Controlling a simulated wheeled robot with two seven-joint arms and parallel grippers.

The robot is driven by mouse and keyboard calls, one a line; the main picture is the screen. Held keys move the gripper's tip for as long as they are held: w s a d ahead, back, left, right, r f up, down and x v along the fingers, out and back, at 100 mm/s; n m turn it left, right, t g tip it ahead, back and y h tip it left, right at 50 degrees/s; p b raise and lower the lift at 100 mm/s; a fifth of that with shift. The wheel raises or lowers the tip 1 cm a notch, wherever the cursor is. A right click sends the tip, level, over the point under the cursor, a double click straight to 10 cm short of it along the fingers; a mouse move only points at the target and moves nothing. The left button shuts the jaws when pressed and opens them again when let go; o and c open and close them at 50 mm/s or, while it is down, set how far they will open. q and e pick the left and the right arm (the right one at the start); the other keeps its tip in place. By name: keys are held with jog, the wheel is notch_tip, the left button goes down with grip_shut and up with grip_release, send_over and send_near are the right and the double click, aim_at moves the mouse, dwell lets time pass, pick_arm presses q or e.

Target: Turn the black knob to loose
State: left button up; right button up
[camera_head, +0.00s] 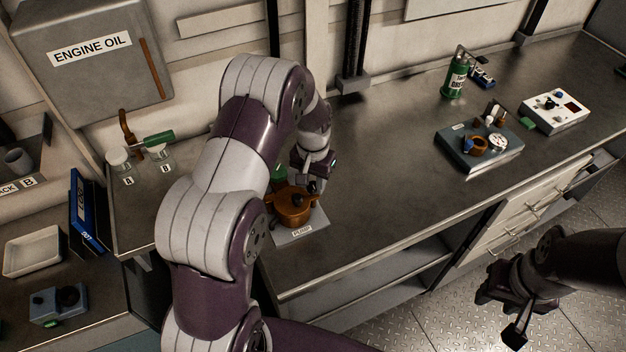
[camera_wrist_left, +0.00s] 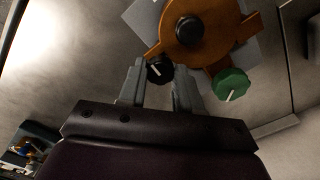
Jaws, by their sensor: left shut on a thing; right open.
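The orange-brown pump (camera_head: 293,208) stands on a grey plate labelled PUMP (camera_head: 302,233) on the bench, partly hidden behind my left arm. In the left wrist view the pump body (camera_wrist_left: 205,45) has a black cap on top. The black knob (camera_wrist_left: 160,70) with a white pointer line sits at the pump's side, between my left fingers. My left gripper (camera_head: 316,172) is shut on the black knob; its fingers also show in the wrist view (camera_wrist_left: 158,80). A green knob (camera_wrist_left: 230,85) with a white line is to the right. My right gripper (camera_head: 505,312) is open and empty, off the bench's front.
The bench middle is clear.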

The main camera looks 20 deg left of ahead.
aim_at(313, 185)
pick_arm(q)
jog(key=shift+n, duration=0.6)
jog(key=o, duration=0.8)
jog(key=shift+c, duration=0.2)
notch_tip(313, 185, up, 13)
jog(key=shift+f, duration=0.15)
